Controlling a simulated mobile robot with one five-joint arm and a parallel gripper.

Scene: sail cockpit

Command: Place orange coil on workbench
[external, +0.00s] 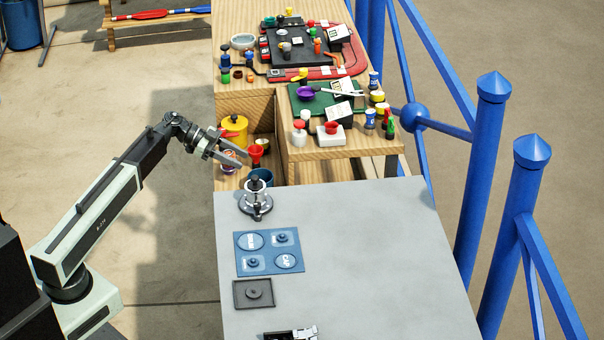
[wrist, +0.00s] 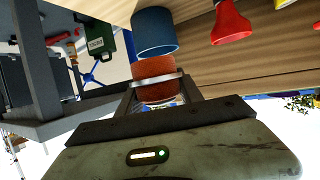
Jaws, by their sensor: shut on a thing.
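The orange coil (wrist: 152,94) shows between my jaws in the wrist view, with a grey finger bar across it. My gripper (wrist: 155,88) is shut on it. In the external view my gripper (external: 241,159) is over the open wooden compartment, left of the grey workbench's far edge. The coil (external: 229,158) shows there only in small part, partly hidden by the fingers. The grey-topped workbench (external: 370,250) stands in the foreground, with a wide bare area on its right side.
A blue cup (external: 262,175), also in the wrist view (wrist: 155,32), a red funnel (external: 257,150) and a yellow pot (external: 234,131) are close by in the compartment. A dark metal fixture (external: 256,201), a blue panel (external: 269,253) and a grey tray (external: 253,293) line the workbench's left side.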

